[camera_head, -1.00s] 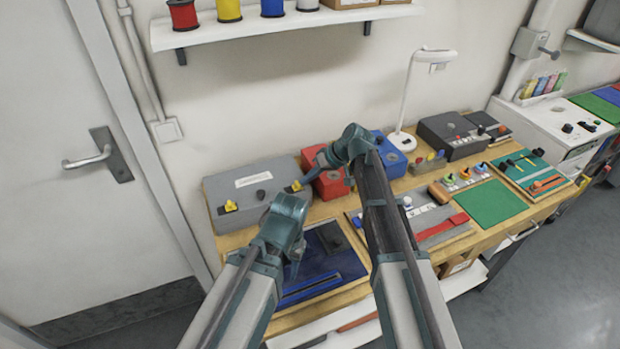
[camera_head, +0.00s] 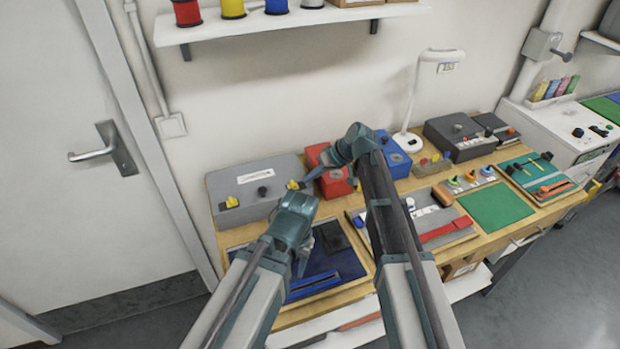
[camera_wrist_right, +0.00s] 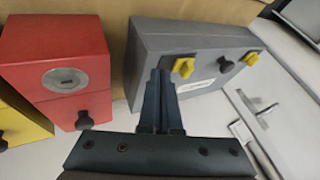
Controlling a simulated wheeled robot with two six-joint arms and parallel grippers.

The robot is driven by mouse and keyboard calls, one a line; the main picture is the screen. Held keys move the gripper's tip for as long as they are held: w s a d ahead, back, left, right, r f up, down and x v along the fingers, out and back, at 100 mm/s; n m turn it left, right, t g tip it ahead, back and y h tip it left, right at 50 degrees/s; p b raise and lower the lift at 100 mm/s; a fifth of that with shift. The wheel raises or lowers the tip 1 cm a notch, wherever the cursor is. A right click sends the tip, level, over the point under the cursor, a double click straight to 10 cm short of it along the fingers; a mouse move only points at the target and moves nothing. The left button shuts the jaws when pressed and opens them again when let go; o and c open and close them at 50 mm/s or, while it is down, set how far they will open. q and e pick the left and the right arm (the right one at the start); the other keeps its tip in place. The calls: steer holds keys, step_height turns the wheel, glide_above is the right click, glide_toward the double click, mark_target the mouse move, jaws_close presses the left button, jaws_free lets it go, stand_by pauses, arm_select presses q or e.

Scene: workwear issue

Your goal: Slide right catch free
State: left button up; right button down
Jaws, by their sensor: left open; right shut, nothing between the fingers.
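The grey case (camera_head: 258,172) stands on the bench with a dark knob (camera_head: 263,190) between two yellow catches on its front. The right catch (camera_head: 295,185) is at the end near the red box; in the right wrist view, it is the left one (camera_wrist_right: 184,67). My right gripper (camera_head: 310,180) is shut and empty, its fingertips close beside that catch; I cannot tell whether they touch. The left catch (camera_head: 232,202) stands clear of both grippers. My left gripper (camera_head: 302,262) is open and points down over the dark blue tray (camera_head: 328,262).
A red box (camera_head: 333,183) stands close to the case, with a blue box (camera_head: 394,157) beyond it. A lamp (camera_head: 407,138) and several panels fill the bench to the right. A shelf with spools (camera_head: 290,25) hangs above.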

arm_select(q)
steer(key=shift+w+d+r+p, duration=0.1)
steer(key=shift+d+r+p, duration=0.45)
steer(key=shift+r+p, duration=0.1)
step_height(320, 180, up, 7)
steer(key=p, duration=0.6)
steer(key=shift+a+p, duration=0.25)
steer(key=shift+p, duration=0.1)
arm_select(e)
steer(key=v, duration=1)
steer(key=shift+w+d, duration=0.15)
steer(key=shift+d, duration=0.35)
arm_select(q)
steer(key=shift+f, duration=0.15)
steer(key=shift+f+b, duration=0.8)
arm_select(e)
steer(key=s+f+h, duration=0.2)
steer(key=s+h, duration=0.1)
steer(key=s, duration=0.5)
steer(key=s+d+f+m+g+h, duration=0.1)
steer(key=s+f+h, duration=0.1)
steer(key=s, duration=0.7)
steer(key=s+f+m+g+h, duration=0.1)
steer(key=s+h, duration=0.2)
steer(key=s, duration=0.6)
steer(key=shift+s+d+f+h, duration=0.25)
steer(key=shift+d+f+h, duration=0.05)
steer(key=shift+f, duration=0.1)
